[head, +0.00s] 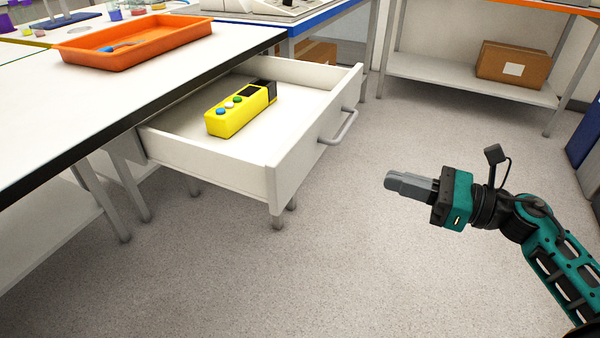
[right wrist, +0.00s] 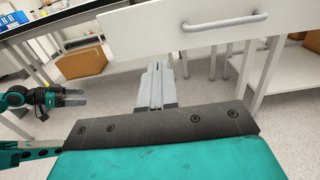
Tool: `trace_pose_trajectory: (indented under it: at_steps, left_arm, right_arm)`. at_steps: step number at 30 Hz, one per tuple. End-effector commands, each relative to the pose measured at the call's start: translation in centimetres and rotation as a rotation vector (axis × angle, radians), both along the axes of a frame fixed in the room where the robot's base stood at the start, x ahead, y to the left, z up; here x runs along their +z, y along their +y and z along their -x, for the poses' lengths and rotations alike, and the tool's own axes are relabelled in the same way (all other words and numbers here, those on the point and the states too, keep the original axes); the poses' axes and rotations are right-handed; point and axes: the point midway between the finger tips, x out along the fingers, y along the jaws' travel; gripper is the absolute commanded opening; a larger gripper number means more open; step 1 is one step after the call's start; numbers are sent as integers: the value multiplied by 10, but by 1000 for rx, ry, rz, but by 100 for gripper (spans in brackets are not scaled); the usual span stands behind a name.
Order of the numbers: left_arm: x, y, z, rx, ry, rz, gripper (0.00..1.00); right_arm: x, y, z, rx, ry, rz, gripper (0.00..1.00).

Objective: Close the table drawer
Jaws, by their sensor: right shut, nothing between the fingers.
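The white table drawer (head: 300,160) is pulled far out from under the white table (head: 75,105). Its grey bar handle (head: 342,130) is on the front panel. A yellow box (head: 235,112) with coloured buttons lies inside the drawer. My right gripper (head: 388,181) is shut and empty, in front of and apart from the drawer front. In the right wrist view, the drawer front (right wrist: 145,30) and handle (right wrist: 225,24) are beyond the shut fingers. My left gripper (right wrist: 82,98) shows at the left of that view with its fingers apart.
An orange tray (head: 135,42) stands on the table. A cardboard box (head: 512,66) sits on a low shelf at the back right. Table legs stand below the drawer. The speckled floor in front of the drawer is clear.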

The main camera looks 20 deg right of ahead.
Motion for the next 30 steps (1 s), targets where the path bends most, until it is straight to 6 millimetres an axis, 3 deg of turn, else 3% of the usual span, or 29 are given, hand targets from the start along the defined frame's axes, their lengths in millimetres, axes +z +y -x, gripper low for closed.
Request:
trace_pose_trajectory:
  at_steps: [5, 21, 30]
  left_arm:
    - [0, -1, 0, -2, 0, 2, 92]
    - [1, -1, -1, -3, -5, 2, 92]
    - [1, -1, -1, -1, -6, 1, 92]
  right_arm:
    - [1, 10, -11, 8, -9, 17, 0]
    - [1, 75, -88, 5, -8, 11, 0]
    - [0, 90, -105, 3, -4, 10, 0]
